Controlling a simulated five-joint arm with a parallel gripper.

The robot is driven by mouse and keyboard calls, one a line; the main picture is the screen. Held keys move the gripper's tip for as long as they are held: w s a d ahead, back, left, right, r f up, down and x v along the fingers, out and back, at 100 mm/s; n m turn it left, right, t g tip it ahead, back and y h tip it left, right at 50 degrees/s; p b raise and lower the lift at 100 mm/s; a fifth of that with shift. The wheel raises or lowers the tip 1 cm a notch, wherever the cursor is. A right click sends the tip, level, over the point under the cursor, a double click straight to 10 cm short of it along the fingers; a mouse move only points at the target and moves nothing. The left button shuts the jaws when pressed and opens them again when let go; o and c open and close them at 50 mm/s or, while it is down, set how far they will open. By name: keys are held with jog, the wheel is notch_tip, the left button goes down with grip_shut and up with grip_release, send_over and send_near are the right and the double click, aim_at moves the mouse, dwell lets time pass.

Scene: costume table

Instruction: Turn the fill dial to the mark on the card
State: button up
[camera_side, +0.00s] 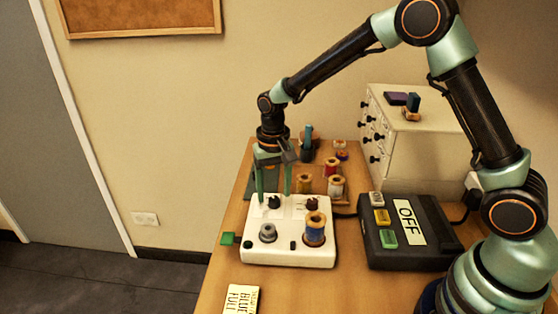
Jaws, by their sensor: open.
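A white box (290,254) sits on the wooden table with two small dark knobs on its back half, a left knob (273,202) and a right knob (312,203). I cannot tell from markings which is the fill dial. My gripper (274,193) points down over the left knob, its green fingers apart on either side of it. I cannot tell whether they touch it. A cream card (241,299) lies at the table's front left; its lettering seems to include "BLUE" and "FULL", and its top line is too small to read.
On the white box stand a grey round piece (268,233) and a wooden spool with blue (315,229). A black box (410,252) marked "OFF" is to the right. Several spools stand behind, near a white drawer cabinet (425,150). A green tab (227,239) juts out left.

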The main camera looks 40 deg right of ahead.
jog(key=shift+f, duration=0.85)
jog(key=shift+c, duration=0.2)
grip_shut()
